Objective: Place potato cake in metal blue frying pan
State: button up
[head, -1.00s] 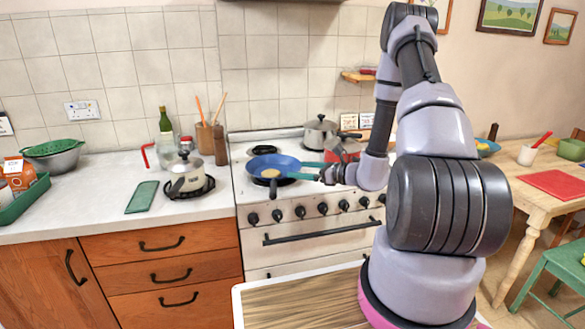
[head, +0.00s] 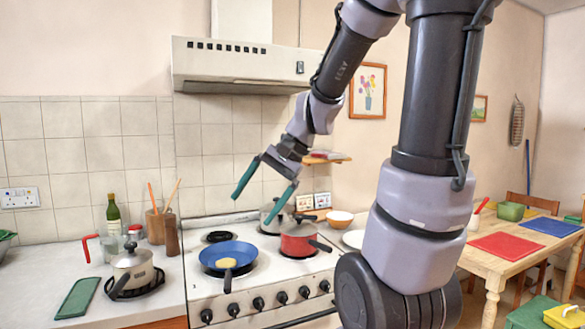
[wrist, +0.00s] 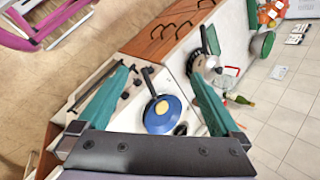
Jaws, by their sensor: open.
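The blue frying pan (head: 228,252) sits on the front left of the white stove, its dark handle pointing to the front. The potato cake (head: 227,263), a small yellow-tan disc, lies inside the pan towards its handle side. In the wrist view the pan (wrist: 154,122) shows between my fingers with the cake (wrist: 162,107) in it. My gripper (head: 268,186) is open and empty, its two green fingers spread well apart. It hangs in the air above the stove, above and to the right of the pan, touching nothing.
A red pot (head: 298,240) stands right of the pan, with a metal pot behind it. A lidded kettle-like pot (head: 132,268) and a green board (head: 78,298) are on the left counter. A range hood (head: 238,64) and a small shelf (head: 328,158) are on the wall.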

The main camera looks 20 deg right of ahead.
jog(key=s+d+r+n+t+h, duration=0.3)
jog(key=s+d+r+t+h, duration=0.1)
jog(key=r, duration=0.4)
jog(key=shift+s+d+n+t, duration=0.3)
jog(key=shift+s+d+t, duration=0.2)
jog(key=shift+s+d, duration=0.5)
